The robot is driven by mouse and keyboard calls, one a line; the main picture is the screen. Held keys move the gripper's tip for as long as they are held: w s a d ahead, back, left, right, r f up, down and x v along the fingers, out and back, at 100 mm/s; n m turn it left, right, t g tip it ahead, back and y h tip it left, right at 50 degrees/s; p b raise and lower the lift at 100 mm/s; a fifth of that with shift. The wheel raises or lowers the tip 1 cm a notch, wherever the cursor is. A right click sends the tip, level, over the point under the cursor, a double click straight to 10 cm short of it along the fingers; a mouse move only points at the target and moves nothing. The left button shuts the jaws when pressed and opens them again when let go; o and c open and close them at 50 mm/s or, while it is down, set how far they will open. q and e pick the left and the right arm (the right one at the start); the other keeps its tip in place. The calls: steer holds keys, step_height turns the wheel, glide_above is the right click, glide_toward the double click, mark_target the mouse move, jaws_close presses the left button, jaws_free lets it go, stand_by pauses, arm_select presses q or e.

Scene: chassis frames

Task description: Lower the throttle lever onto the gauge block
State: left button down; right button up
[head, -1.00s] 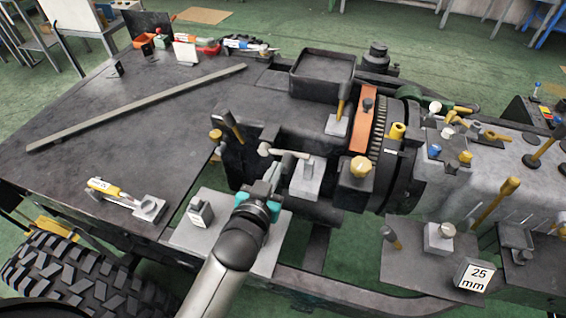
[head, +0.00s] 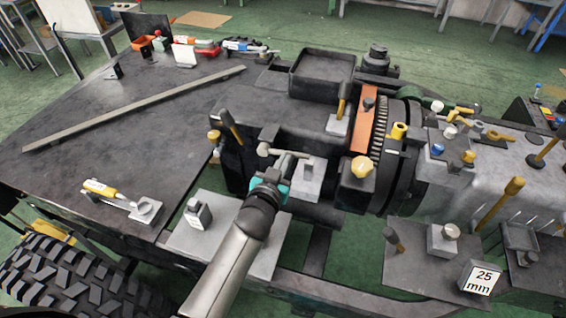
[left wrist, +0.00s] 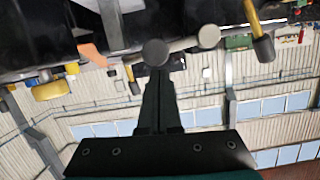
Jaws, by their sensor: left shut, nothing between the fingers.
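A pale lever bar with rounded ends (head: 283,151), which looks like the throttle lever, lies nearly level beside the dark housing. It also shows in the left wrist view (left wrist: 182,46), just beyond my fingertips. My left gripper (head: 284,163) is shut and empty, its tips close to the bar; I cannot tell whether they touch. A light grey block (head: 308,181) stands just below and right of the bar, partly behind my gripper. A cube marked 25 mm (head: 480,278) sits at the lower right; I cannot tell which is the gauge block. My right gripper is out of view.
A dark-headed yellow handle (head: 230,125) rises left of the bar. A small grey block (head: 198,214) stands on the light plate (head: 185,240) beside my arm.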

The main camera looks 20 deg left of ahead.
arm_select(q)
steer(key=shift+s+f+m+b, duration=0.1)
steer(key=shift+f+m+b, duration=0.2)
steer(key=shift+f+b, duration=0.35)
steer(key=shift+f, duration=0.1)
steer(key=r+p, duration=0.4)
steer(key=r, duration=0.1)
steer(key=shift+d+r+p, duration=0.1)
steer(key=shift+d+p, duration=0.25)
steer(key=shift+p, duration=0.05)
steer(key=v, duration=0.9)
steer(key=shift+s, duration=0.4)
steer(key=shift+d, duration=0.1)
